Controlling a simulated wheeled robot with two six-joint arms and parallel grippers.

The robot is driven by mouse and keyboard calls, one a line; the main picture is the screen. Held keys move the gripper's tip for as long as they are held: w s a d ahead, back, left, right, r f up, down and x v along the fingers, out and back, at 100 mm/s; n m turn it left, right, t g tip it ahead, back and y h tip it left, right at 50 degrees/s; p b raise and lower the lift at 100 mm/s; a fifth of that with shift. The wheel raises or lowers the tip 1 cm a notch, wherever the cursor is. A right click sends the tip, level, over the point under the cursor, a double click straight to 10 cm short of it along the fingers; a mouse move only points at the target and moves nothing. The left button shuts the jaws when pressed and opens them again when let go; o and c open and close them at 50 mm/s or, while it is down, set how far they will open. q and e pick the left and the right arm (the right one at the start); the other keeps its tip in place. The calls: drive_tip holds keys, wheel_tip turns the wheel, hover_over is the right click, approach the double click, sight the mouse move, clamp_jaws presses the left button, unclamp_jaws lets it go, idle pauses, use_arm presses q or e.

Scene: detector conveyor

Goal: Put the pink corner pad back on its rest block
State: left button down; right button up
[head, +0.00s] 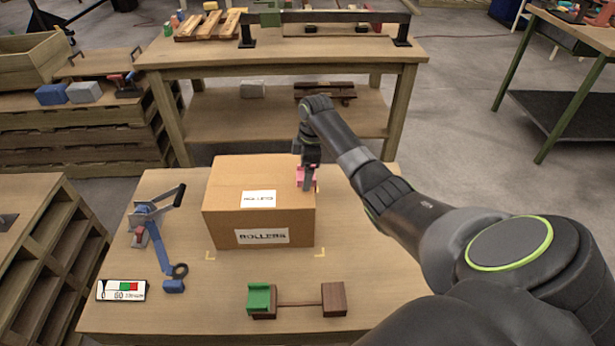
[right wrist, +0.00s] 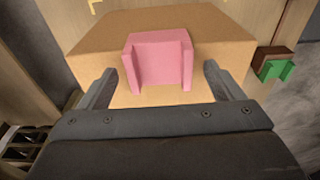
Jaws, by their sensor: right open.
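The pink corner pad (head: 306,177) sits on the top right edge of the cardboard box labelled ROLLERS (head: 235,190). In the right wrist view the pad (right wrist: 160,62) lies over the box edge. My right gripper (head: 308,181) is open there, with one finger on each side of the pad and gaps between. A bare brown rest block (head: 334,299) stands at the front of the table. A similar block to its left carries a green corner pad (head: 258,298), and a thin bar joins the two blocks. My left gripper is not in view.
A blue tool with a black handle (head: 160,240) lies left of the box. A gauge card (head: 122,290) lies at the table's front left. Yellow corner marks (head: 320,253) show by the box front. The table between the box and the blocks is clear.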

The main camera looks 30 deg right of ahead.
drive_tip(key=shift+c, duration=0.2)
drive_tip(key=c, duration=1.1)
drive_tip(key=shift+o, duration=0.2)
